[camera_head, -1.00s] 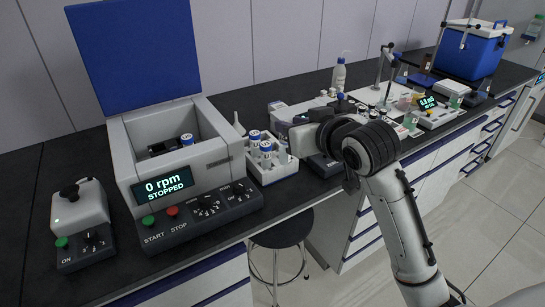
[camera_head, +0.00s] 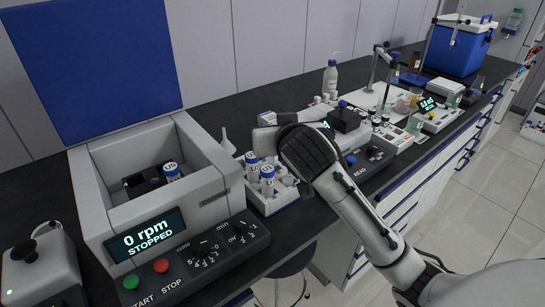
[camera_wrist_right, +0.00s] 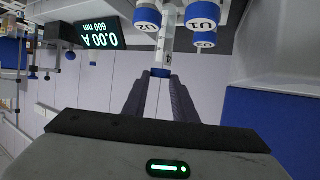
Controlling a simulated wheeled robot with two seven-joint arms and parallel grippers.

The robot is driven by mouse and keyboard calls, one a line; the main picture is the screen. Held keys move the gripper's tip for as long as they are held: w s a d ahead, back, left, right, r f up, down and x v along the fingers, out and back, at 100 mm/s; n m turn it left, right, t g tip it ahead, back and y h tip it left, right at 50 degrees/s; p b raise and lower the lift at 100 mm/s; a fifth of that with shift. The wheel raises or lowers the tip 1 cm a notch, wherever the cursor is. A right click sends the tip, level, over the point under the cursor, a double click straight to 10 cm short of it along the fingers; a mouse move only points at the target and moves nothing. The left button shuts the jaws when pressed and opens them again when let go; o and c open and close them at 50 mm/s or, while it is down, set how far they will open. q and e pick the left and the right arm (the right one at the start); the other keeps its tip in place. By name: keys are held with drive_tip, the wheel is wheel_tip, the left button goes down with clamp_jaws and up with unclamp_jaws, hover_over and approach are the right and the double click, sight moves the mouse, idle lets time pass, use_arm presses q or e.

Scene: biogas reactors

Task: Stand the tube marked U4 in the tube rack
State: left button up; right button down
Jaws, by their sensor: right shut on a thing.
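My right gripper (camera_wrist_right: 160,82) is shut on a blue-capped tube (camera_wrist_right: 167,45); a "4" shows on its label, the rest of which I cannot read. In the head view my right wrist hides the gripper. The white tube rack (camera_head: 272,203) stands right of the centrifuge and holds blue-capped tubes. In the right wrist view, caps marked U2 (camera_wrist_right: 147,20), U1 (camera_wrist_right: 203,17) and U3 (camera_wrist_right: 204,40) show close to the held tube. I cannot tell whether the held tube touches the rack. My left gripper is not in view.
The centrifuge (camera_head: 208,205) has its blue lid (camera_head: 95,55) up, reads 0 rpm STOPPED and has a tube marked U5 (camera_head: 172,171) inside. A photometer (camera_head: 370,160) stands right of the rack. A wash bottle (camera_head: 330,78) and a blue cooler (camera_head: 460,48) stand farther back.

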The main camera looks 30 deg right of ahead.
drive_tip(key=shift+f, duration=2.75)
drive_tip(key=c, duration=1.7)
unclamp_jaws()
drive_tip(key=v, duration=1.2)
drive_tip(key=shift+a, duration=0.1)
